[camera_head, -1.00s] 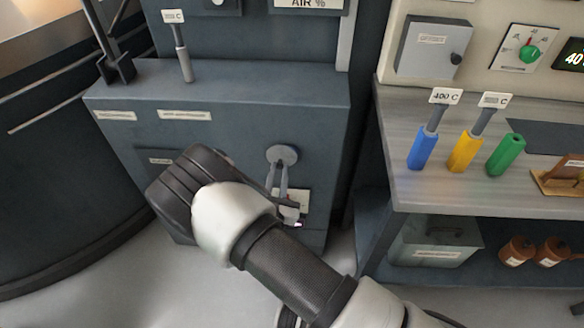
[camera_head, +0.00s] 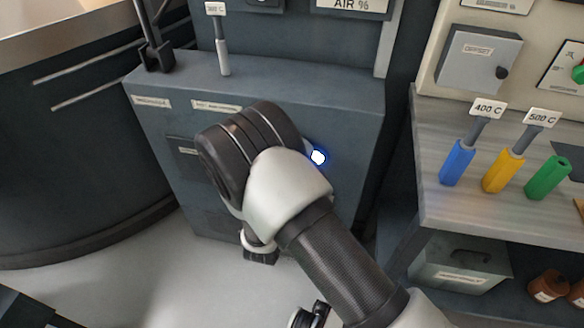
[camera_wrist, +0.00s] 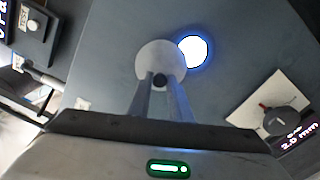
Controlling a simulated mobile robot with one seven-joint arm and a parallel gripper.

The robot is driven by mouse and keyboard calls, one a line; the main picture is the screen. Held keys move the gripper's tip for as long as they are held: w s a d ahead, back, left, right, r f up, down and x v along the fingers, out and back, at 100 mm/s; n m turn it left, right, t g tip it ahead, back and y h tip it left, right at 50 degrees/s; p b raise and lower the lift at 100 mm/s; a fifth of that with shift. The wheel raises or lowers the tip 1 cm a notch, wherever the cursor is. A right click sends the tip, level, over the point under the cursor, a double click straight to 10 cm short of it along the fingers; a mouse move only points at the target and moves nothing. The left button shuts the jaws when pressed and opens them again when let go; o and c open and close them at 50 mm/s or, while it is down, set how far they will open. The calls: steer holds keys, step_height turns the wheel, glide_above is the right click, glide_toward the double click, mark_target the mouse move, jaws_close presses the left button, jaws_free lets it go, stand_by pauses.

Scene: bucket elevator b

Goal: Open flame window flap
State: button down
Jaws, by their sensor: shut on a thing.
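The flame window flap (camera_wrist: 152,57) is a round light-grey disc with a small dark knob, seen in the wrist view on the blue-grey cabinet face. The glowing white-blue flame window (camera_wrist: 195,51) shows just to its right, with its left edge overlapped by the disc. My gripper (camera_wrist: 160,84) has its two fingers closed on the knob at the disc's lower part. In the head view the glowing window (camera_head: 318,156) shows beside my wrist. The flap and my fingers are hidden there behind my arm.
The blue-grey cabinet (camera_head: 345,105) carries an upright rod with a tag (camera_head: 222,50) on top. A bench (camera_head: 465,205) with blue, yellow and green handled tools stands to the right. A plate with a dark knob (camera_wrist: 274,112) sits right of the flap.

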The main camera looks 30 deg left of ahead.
steer(key=shift+s+a+r+m, duration=0.1)
steer(key=shift+r+m, duration=0.1)
steer(key=shift+m, duration=0.3)
steer(key=shift+r, duration=0.1)
steer(key=c, duration=1.6)
jaws_free()
steer(key=shift+c, duration=0.2)
steer(key=p+v, duration=0.1)
steer(key=v, duration=1.6)
steer(key=shift+s+p, duration=0.2)
steer(key=shift+p, duration=0.1)
